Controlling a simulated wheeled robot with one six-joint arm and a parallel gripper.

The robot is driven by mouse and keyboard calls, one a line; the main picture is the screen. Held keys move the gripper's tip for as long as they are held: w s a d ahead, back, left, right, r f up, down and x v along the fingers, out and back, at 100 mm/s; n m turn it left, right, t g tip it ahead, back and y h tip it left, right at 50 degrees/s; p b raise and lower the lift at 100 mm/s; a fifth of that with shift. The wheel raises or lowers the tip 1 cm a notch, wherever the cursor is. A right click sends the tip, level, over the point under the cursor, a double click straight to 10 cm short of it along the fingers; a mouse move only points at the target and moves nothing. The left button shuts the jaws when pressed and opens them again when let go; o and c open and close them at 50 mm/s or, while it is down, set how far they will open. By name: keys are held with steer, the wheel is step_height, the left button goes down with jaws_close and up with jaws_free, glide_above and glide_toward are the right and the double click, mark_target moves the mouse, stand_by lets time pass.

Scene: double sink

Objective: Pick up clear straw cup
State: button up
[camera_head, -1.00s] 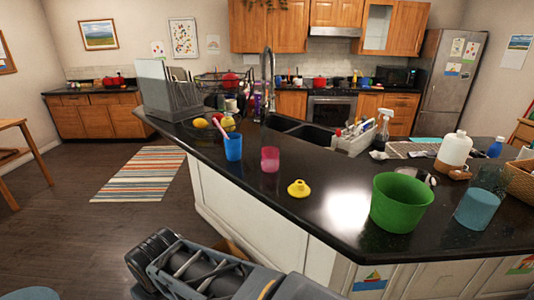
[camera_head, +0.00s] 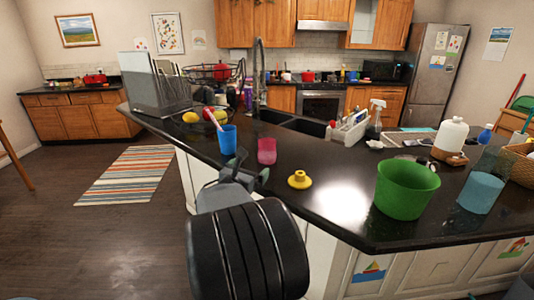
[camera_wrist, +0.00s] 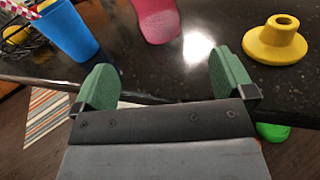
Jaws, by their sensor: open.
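A blue cup (camera_head: 227,139) with a pink-and-white straw stands upright on the dark counter; its side shows at upper left in the wrist view (camera_wrist: 68,30). A pink cup (camera_head: 267,150) stands to its right and shows at top centre in the wrist view (camera_wrist: 157,17). A see-through tumbler (camera_head: 481,192) with a teal lower part stands at the counter's right. I cannot tell for sure which is the clear straw cup. My gripper (camera_wrist: 165,75) is open and empty by the counter's front edge, apart from the cups; the head view also shows it (camera_head: 250,170).
A yellow cone-shaped piece (camera_head: 299,180) and a green tub (camera_head: 405,189) stand right of the pink cup. A dish rack (camera_head: 157,90) is at the left end. The sink (camera_head: 283,122), a spray bottle (camera_head: 376,117) and a white jug (camera_head: 451,138) are behind.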

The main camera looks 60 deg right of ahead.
mark_target(267, 149)
steer(key=shift+n, duration=0.6)
steer(key=d, duration=0.2)
steer(key=w+d, duration=0.1)
steer(key=d, duration=0.2)
steer(key=d+p, duration=0.1)
steer(key=d, duration=0.1)
steer(key=shift+w+d+r, duration=0.15)
steer(key=shift+d, duration=0.25)
steer(key=shift+w+d+p, duration=0.2)
steer(key=shift+d+p, duration=0.15)
steer(key=shift+d, duration=0.75)
steer(key=shift+w+d+p, duration=0.15)
steer(key=shift+d+p, duration=0.15)
steer(key=shift+d, duration=0.85)
steer(key=shift+w+d+p, duration=0.2)
steer(key=shift+d+p, duration=0.15)
steer(key=shift+d, duration=0.75)
steer(key=c, duration=1.1)
steer(key=shift+r, duration=0.1)
